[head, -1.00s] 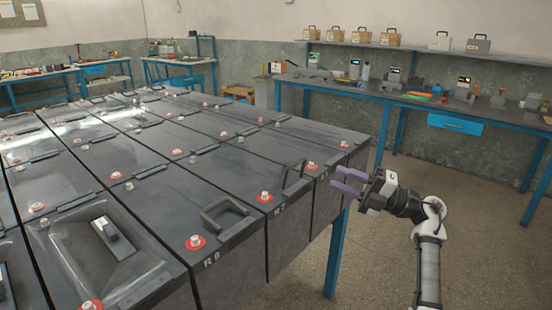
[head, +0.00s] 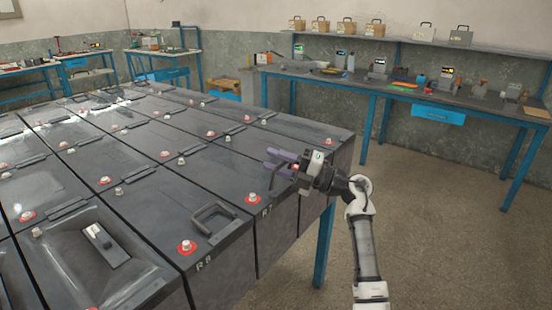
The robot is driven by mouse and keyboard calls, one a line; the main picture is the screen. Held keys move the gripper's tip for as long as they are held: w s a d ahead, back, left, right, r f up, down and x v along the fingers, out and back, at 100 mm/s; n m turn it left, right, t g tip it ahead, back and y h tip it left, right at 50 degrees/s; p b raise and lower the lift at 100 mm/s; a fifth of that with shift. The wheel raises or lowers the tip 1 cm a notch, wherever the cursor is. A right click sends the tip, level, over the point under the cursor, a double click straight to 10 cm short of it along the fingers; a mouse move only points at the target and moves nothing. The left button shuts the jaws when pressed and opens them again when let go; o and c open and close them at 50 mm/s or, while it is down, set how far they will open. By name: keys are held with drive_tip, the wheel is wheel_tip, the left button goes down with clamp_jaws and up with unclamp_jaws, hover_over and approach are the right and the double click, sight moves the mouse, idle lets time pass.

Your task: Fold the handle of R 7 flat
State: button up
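Battery R 7 (head: 256,227) is a dark grey block in the near right row, marked on its front face beside a red-ringed terminal. Nothing shows between the fingers. The handle of R 8 (head: 213,213), on the nearer battery, is also raised.
Several more batteries (head: 145,133) fill the rows to the left and behind, with terminals standing up from their lids. A black and white device (head: 100,240) lies on a near lid. Open floor (head: 430,240) is on the right, before a blue workbench (head: 400,93).

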clamp_jaws()
